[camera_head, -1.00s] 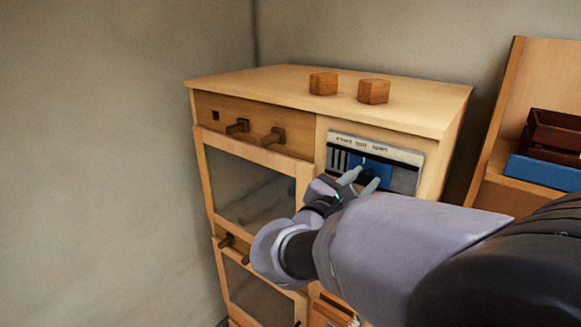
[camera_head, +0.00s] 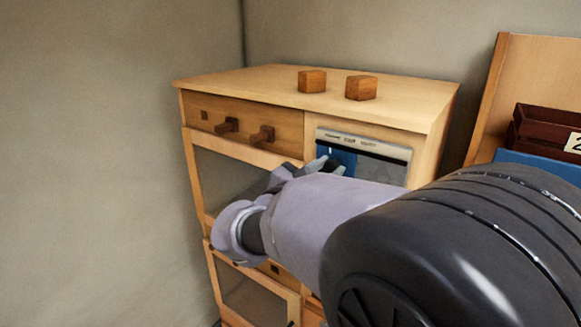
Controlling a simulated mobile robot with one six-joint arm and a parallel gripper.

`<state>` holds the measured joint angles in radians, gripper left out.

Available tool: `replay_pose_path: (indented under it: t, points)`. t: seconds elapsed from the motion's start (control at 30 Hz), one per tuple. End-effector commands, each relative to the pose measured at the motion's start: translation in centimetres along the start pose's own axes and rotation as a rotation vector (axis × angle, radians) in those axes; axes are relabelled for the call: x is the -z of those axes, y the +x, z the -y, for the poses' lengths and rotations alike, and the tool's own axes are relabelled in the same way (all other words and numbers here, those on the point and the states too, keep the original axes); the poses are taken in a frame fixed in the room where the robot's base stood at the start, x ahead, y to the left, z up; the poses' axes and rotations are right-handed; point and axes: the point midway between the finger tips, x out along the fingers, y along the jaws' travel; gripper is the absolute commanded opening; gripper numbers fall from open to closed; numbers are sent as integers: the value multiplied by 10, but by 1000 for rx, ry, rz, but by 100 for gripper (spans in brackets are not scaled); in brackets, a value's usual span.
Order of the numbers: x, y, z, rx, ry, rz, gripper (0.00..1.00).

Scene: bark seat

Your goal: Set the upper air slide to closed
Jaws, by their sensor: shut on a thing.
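The upper air slide is a blue plate (camera_head: 346,156) in a framed panel on the upper right of the wooden cabinet's front. The plate sits at the left end of its panel, with a plain grey area (camera_head: 382,171) to its right. A pale label strip (camera_head: 364,141) runs above it, its lettering too small to read. My gripper (camera_head: 328,165) is at the plate's left part and is shut on the slide's grip, which the fingers mostly hide. My arm covers the panel's lower edge.
The wooden cabinet (camera_head: 240,85) has two wooden blocks (camera_head: 312,81) (camera_head: 361,88) on top and two dark pegs (camera_head: 262,136) at its upper left. Glazed doors are below. A shelf with a dark crate (camera_head: 540,130) and a blue box stands at the right.

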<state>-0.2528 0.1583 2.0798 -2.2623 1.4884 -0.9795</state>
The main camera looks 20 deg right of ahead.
Motion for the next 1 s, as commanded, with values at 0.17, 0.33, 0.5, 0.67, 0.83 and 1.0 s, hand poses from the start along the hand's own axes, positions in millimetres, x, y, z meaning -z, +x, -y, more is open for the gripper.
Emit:
replay_pose_path:
  t: [0.17,0.33,0.5,0.67,0.83,1.0]
  points:
    - [-1,0,-2,-6,0,0,43]
    - [-1,0,-1,-4,0,0,50]
    - [0,-1,-1,-4,1,0,50]
    - [1,-21,-2,-8,2,-1,50]
    - [1,-72,-2,-11,2,-2,50]
    - [1,-128,-2,-10,1,-2,50]
